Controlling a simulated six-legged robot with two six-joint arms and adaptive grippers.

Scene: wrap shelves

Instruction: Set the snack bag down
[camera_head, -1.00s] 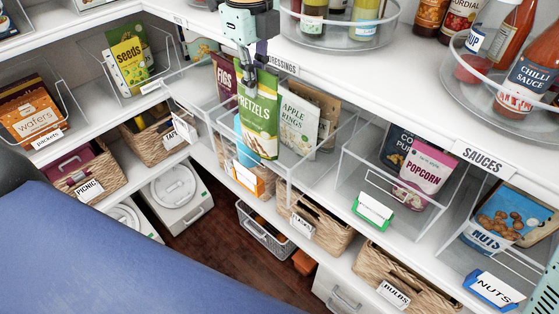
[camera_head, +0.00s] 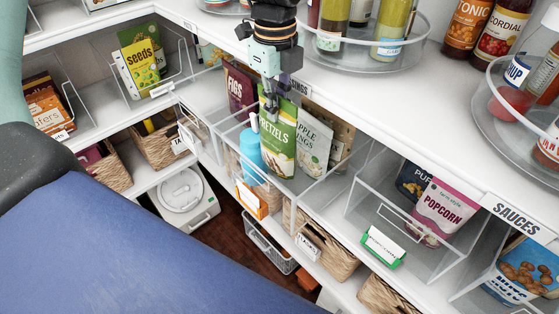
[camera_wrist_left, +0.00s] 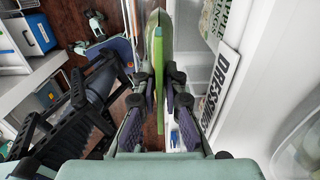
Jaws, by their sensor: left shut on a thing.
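The snack bag is a green pretzels bag (camera_head: 282,142), upright in the head view between the dark red figs bag (camera_head: 238,88) and the pale apple rings bag (camera_head: 313,143). My left gripper (camera_head: 270,108) comes down from above and is shut on the bag's top edge. The bag is at a clear bin with the other two; whether its bottom touches the bin floor I cannot tell. In the left wrist view, the bag (camera_wrist_left: 158,45) shows edge-on between the fingers of my left gripper (camera_wrist_left: 160,85). My right gripper is not in view.
The upper shelf with turntables of bottles (camera_head: 365,62) overhangs behind. A clear bin with a popcorn bag (camera_head: 443,208) is to the right. Baskets (camera_head: 327,252) sit below.

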